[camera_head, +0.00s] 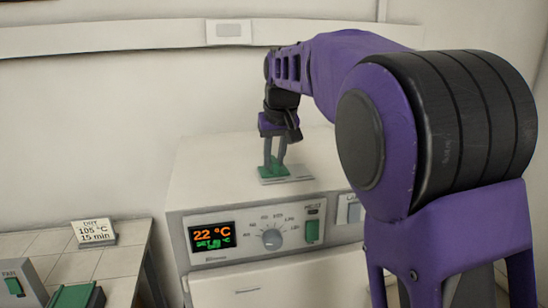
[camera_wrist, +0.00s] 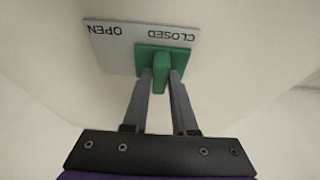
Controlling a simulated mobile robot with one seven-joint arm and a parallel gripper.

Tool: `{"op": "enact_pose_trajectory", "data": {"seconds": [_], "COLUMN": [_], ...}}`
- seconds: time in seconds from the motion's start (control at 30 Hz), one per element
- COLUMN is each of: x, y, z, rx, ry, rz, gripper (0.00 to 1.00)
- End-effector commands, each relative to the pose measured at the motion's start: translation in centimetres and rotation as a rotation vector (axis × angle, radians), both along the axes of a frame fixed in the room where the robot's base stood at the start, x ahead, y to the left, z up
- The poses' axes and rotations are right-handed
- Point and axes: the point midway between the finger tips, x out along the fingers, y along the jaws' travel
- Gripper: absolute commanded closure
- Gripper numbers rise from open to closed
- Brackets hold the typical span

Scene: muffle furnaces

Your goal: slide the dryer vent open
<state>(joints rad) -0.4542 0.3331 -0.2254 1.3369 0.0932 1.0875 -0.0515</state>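The dryer vent is a pale plate (camera_head: 289,179) on top of the white dryer (camera_head: 230,170). In the wrist view the plate (camera_wrist: 112,48) is marked OPEN at the left and CLOSED at the right, both upside down. A green slider (camera_wrist: 160,70) with a raised knob sits at the CLOSED end and partly covers the plate. My gripper (camera_wrist: 161,76) has one finger on each side of the knob, close against it, and looks shut on it. In the head view my gripper (camera_head: 274,168) reaches down onto the green slider (camera_head: 274,172).
The dryer's front has a display (camera_head: 212,237) reading 22 °C, a dial (camera_head: 272,239) and a green switch (camera_head: 312,231). At the left, a bench (camera_head: 120,262) holds a sign (camera_head: 95,233) reading "DRY 105 °C 15 min". A wall stands behind the dryer.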

Motion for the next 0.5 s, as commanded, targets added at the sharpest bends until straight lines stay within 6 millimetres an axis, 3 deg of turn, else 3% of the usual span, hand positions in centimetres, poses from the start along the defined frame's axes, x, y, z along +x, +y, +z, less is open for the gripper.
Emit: {"op": "enact_pose_trajectory", "data": {"seconds": [0.03,0.13,0.5], "x": [0.0,0.0,0.0], "y": [0.0,0.0,-0.01], "z": [0.02,0.02,0.05], "rx": [0.0,0.0,0.0], "ry": [0.0,0.0,-0.001], "rz": [0.0,0.0,0.0], "gripper": [0.85,1.0,1.0]}}
